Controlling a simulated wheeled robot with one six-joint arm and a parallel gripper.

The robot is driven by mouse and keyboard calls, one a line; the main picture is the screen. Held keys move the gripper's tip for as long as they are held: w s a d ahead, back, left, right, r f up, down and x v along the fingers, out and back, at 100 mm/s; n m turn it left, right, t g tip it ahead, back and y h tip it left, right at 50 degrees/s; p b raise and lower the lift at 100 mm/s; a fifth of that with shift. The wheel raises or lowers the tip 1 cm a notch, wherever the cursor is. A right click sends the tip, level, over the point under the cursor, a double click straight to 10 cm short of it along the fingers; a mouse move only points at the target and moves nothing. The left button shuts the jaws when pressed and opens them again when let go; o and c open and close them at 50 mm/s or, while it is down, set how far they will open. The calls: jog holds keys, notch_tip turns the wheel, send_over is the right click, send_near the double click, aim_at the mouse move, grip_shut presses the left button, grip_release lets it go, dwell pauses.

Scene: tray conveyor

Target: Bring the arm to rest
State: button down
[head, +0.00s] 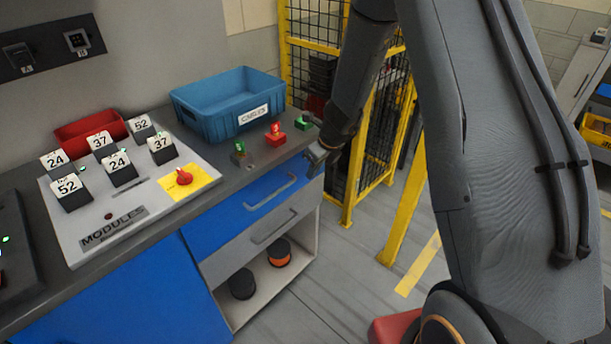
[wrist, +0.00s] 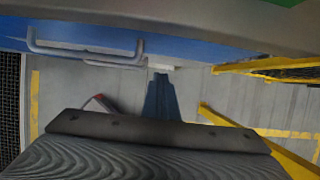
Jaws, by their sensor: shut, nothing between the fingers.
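My arm comes down from the top of the head view and bends to the counter's right end. My gripper (head: 316,160) is at its tip, pointing down-left, beside the right front corner of the counter. The fingers are small there and partly dark, but they look shut and empty. It is close to the blue drawer (head: 228,213); I cannot tell whether it touches. In the wrist view a dark part of my arm fills the bottom, and a drawer handle (wrist: 85,50) shows at upper left.
On the counter (head: 160,240) stand a blue bin (head: 200,125), a red tray (head: 70,133), a module panel (head: 150,207) with numbered blocks, and small red and green buttons (head: 275,138). A yellow-framed mesh fence (head: 390,130) stands behind the arm. Grey floor (head: 350,285) is open at the front.

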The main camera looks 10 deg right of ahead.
jog(key=v, duration=0.7)
jog(key=s+d+r+n+g+h, duration=0.1)
jog(key=s+r+n, duration=0.4)
jog(key=s+n, duration=0.7)
jog(key=s+d+r+n+g+h, duration=0.1)
jog(key=s+r+n, duration=0.3)
jog(key=s+n, duration=0.9)
jog(key=n, duration=0.3)
jog(key=shift+s+d+r+n+h, duration=0.25)
jog(key=shift+d+r+n+h, duration=0.05)
jog(key=shift+r, duration=0.1)
